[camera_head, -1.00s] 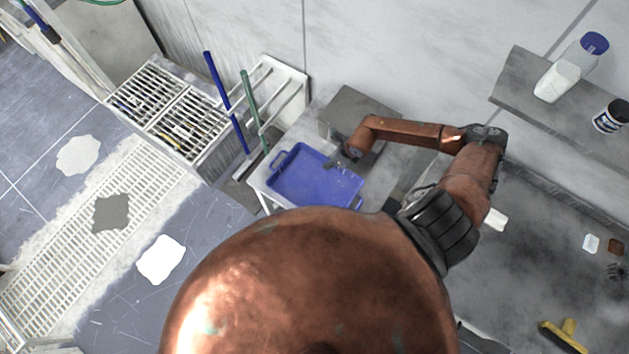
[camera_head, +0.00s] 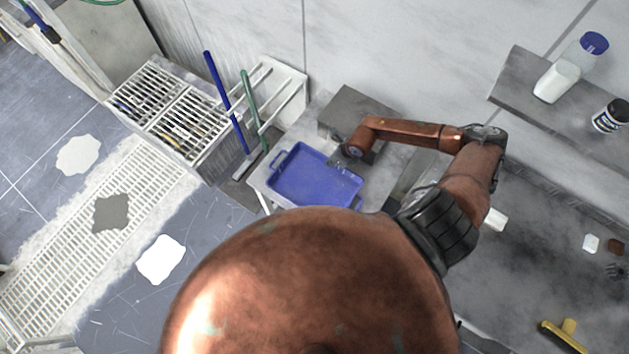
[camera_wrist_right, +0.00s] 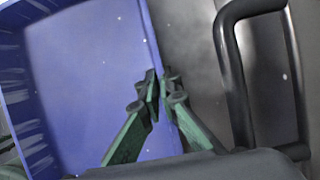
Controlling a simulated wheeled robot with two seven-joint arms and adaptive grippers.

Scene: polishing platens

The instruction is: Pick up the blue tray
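The blue tray (camera_head: 315,182) lies flat on a light table, with a handle at its left end, in the head view. My right gripper (camera_head: 338,164) is at its far right side. In the right wrist view, the tray (camera_wrist_right: 85,70) fills the left part. My right gripper (camera_wrist_right: 161,82) has its green and black fingers close together, one on each side of the tray's side wall, pinching it. My head or body hides the area below the tray. My left gripper is not in view.
A grey box (camera_head: 350,108) stands just behind the tray; a dark handle (camera_wrist_right: 236,75) shows beside it in the wrist view. Blue (camera_head: 226,100) and green poles (camera_head: 252,105) stand left of the table. A shelf (camera_head: 515,85) holds bottles at the right.

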